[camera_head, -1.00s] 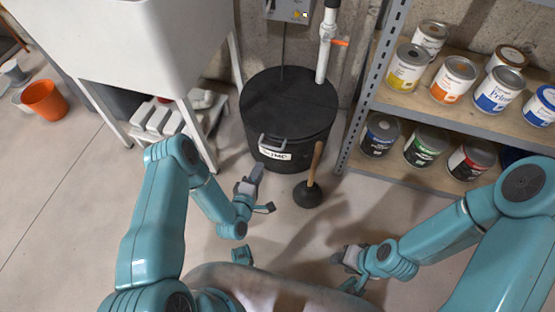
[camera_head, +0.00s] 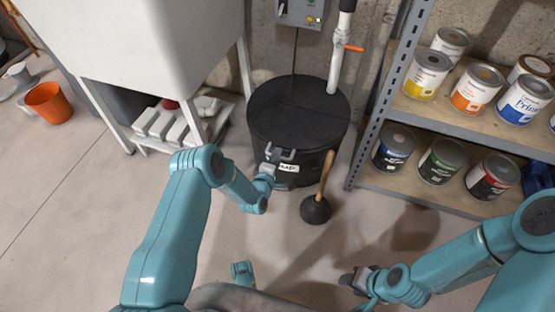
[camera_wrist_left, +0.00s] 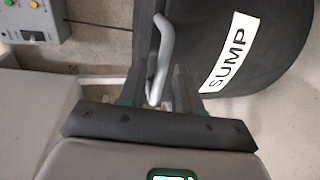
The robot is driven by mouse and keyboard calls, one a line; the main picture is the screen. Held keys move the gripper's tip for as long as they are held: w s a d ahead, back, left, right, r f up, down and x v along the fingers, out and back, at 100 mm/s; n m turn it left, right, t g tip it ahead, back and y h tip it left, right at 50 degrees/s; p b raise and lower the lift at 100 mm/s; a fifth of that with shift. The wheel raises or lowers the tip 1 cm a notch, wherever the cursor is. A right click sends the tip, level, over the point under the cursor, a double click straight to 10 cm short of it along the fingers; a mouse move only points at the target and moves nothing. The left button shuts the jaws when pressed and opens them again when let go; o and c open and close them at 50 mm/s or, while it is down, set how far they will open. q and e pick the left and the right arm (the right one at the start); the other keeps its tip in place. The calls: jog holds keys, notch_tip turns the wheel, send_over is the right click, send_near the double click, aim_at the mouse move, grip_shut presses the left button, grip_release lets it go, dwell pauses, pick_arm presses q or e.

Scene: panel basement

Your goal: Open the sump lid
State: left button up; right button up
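The sump is a black round tub (camera_head: 262,150) with a flat black lid (camera_head: 298,108) lying shut on top. A grey bar handle (camera_head: 280,152) sits at the lid's front edge, above a white SUMP label (camera_head: 288,168). My left gripper (camera_head: 268,170) is at this handle. In the left wrist view the handle (camera_wrist_left: 162,50) runs between the two dark fingers of my left gripper (camera_wrist_left: 158,88), which stand apart with a gap visible beside the bar. My right gripper (camera_head: 358,280) is low over the floor, away from the sump; its finger opening is unclear.
A plunger (camera_head: 316,208) stands on the floor just right of the sump. A shelf with paint cans (camera_head: 440,162) stands right, a white sink (camera_head: 150,40) left. An orange bucket (camera_head: 50,102) is far left.

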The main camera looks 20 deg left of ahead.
pick_arm(q)
jog(key=shift+w+f, duration=0.1)
jog(key=shift+w, duration=0.5)
grip_shut()
